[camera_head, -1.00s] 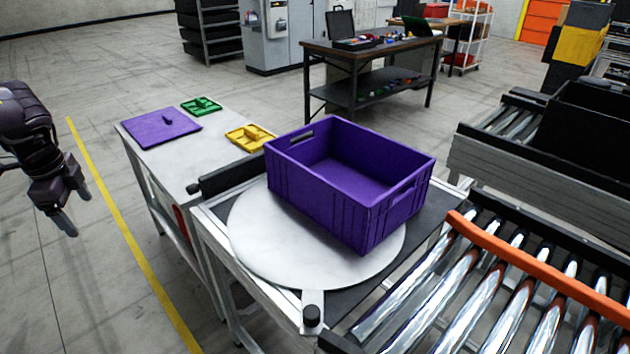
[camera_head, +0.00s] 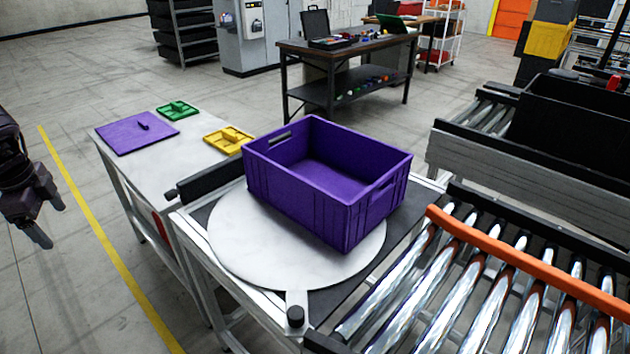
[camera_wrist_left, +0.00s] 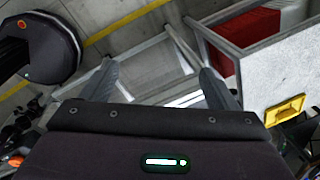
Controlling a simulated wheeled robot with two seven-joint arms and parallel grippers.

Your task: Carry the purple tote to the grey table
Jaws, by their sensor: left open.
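The purple tote (camera_head: 300,190) is empty and upright on a round white turntable plate (camera_head: 240,250), turned at an angle to the frame under it. The grey table (camera_head: 175,172) stands to the left of the turntable, with a purple panel, a green piece and a yellow piece on its top. My left gripper (camera_head: 50,222) hangs at the far left of the head view, over the floor, well apart from the tote and the table. It is open and empty, and its two fingers show spread in the wrist view (camera_wrist_left: 158,85). My right gripper is not in view.
The purple panel (camera_head: 137,134), green piece (camera_head: 177,111) and yellow piece (camera_head: 228,139) lie towards the table's back. A roller conveyor (camera_head: 470,290) with an orange rail adjoins the turntable at right. A black bin (camera_head: 575,120) stands beyond. Floor left of the yellow line is clear.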

